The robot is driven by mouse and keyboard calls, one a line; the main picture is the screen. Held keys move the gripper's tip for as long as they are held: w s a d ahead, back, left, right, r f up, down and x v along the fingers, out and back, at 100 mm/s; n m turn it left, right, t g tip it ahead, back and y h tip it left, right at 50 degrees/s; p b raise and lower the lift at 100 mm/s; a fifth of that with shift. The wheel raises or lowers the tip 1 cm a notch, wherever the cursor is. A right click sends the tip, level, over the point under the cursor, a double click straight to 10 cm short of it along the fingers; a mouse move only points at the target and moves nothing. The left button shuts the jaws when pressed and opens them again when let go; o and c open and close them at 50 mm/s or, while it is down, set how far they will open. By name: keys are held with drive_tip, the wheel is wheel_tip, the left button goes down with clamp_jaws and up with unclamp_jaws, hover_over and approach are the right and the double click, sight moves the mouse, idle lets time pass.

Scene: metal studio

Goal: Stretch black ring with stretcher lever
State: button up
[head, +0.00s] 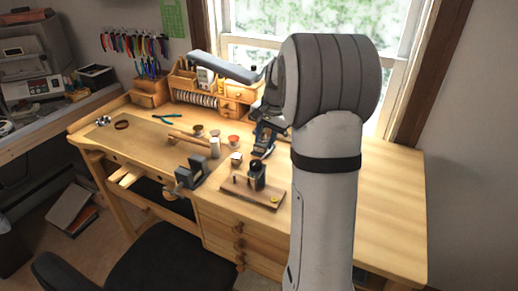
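My gripper (264,143) appears as a dark shape behind this board, beside my arm. It is small and partly hidden, so I cannot tell whether its fingers are open or shut. It appears apart from the device.
A grey vise (193,173) sits at the front edge, left of the board. A wooden organiser (205,92) is at the back. A black chair (165,262) is in front. The bench's right part is clear.

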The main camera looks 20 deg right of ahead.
sight(262, 159)
drive_tip(key=f, duration=0.5)
drive_tip(key=w+f, duration=0.1)
drive_tip(key=f, duration=0.1)
drive_tip(key=shift+a+f+p, duration=0.2)
drive_tip(key=shift+a+p, duration=0.05)
drive_tip(key=shift+p, duration=0.05)
drive_tip(key=shift+c, duration=0.5)
clamp_jaws()
